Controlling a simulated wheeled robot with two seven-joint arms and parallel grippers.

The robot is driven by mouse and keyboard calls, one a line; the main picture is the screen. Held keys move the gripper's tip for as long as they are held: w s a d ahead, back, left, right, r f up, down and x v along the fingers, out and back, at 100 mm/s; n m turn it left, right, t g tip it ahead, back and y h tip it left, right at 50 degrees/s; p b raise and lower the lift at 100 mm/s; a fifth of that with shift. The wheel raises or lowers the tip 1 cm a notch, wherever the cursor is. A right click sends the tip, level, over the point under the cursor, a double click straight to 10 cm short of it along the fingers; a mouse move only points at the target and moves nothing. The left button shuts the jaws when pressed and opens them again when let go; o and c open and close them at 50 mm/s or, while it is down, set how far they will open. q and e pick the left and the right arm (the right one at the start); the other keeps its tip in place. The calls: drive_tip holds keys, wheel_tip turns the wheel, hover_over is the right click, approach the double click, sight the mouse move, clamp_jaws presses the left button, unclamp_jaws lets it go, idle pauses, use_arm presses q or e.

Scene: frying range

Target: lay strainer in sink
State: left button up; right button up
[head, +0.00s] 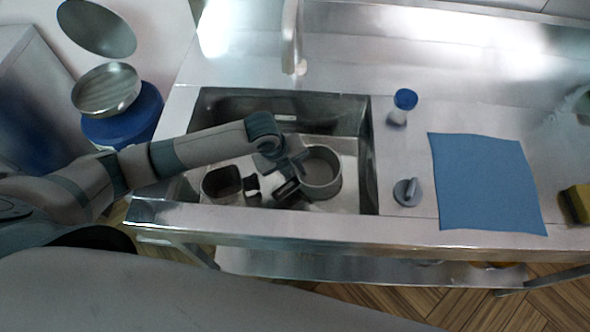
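The metal sink (365,148) is a rectangular basin set in the steel counter. A round grey, open-topped vessel (333,188), which looks like the strainer, is inside the sink's outline at its right half. I cannot tell whether it rests on the bottom. My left gripper (288,187) reaches down over the sink at the vessel's left side, close to or touching it. Its fingers are small and dark, so I cannot tell if they are shut on it. A dark squarish container (222,190) stands in the sink's left part. My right gripper is not in view.
A faucet (291,40) rises behind the sink. Right of the sink are a blue-capped shaker (400,108), a grey lid-like piece with a knob (407,192), a blue cloth (485,185) and a yellow sponge (577,204). A blue bin (125,128) stands left.

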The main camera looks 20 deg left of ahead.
use_arm(q)
drive_tip(key=b+v, duration=0.1)
drive_tip(key=v, duration=1.1)
drive_tip(key=shift+w+r, duration=0.1)
drive_tip(key=shift+r, duration=0.05)
idle(0.4)
